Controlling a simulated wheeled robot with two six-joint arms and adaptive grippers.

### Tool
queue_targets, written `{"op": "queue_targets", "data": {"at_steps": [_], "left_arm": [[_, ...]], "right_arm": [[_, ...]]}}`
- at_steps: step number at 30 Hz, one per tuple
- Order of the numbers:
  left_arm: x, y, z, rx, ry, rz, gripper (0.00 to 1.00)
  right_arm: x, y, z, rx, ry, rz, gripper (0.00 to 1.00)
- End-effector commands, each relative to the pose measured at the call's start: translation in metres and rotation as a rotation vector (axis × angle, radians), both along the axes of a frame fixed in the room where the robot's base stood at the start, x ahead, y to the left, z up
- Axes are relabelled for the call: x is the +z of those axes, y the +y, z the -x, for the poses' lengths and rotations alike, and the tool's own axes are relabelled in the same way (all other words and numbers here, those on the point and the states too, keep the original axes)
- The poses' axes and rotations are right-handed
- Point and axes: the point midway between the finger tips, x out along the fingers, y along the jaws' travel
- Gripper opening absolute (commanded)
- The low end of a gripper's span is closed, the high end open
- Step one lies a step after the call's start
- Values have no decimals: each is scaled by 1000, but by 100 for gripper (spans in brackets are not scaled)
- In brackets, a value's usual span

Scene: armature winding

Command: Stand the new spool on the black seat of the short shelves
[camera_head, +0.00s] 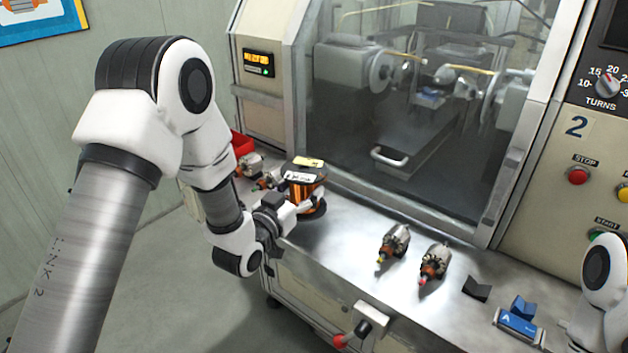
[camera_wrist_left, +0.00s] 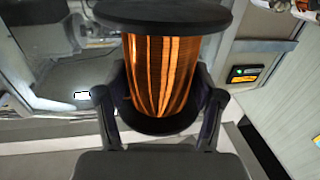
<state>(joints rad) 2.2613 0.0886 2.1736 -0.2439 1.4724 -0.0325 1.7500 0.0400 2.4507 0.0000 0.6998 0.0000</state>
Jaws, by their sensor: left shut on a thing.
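The spool (camera_head: 302,191) is wound with orange copper wire between black flanges and has a pale label on top. It stands about upright at the left part of the steel ledge. My left gripper (camera_head: 297,207) is shut around its wound middle. In the left wrist view the spool (camera_wrist_left: 160,70) fills the middle, with a finger on each side. A dark round patch shows under it on the ledge; I cannot tell whether the spool touches the ledge. The short shelves and their black seat are not in view. My right gripper is out of view; only part of that arm shows.
Two armatures (camera_head: 394,244) (camera_head: 434,262) lie mid-ledge. A black V-block (camera_head: 477,288) and a blue block (camera_head: 522,307) are to their right. A red bin (camera_head: 242,143) and more armatures are behind the spool. The machine's glass window (camera_head: 420,110) rises behind; a red-knobbed lever (camera_head: 352,333) projects in front.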

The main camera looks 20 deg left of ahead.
Motion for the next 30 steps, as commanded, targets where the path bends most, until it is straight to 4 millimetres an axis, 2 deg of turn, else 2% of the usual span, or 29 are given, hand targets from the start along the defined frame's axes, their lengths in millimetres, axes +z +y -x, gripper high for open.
{"op": "queue_targets", "data": {"at_steps": [10, 20, 21, 23, 30], "left_arm": [[-42, 0, -1, 0, -6, 0, 0], [-48, 0, -1, 0, -8, 0, 0], [-51, 0, 0, 0, -2, 0, 72], [-50, 0, 0, 0, -2, 0, 93], [-49, 0, 0, 0, -2, 0, 93]], "right_arm": [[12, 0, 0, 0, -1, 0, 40], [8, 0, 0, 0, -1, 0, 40], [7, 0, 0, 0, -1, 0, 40], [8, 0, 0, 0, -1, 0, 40], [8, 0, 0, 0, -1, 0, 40]]}}
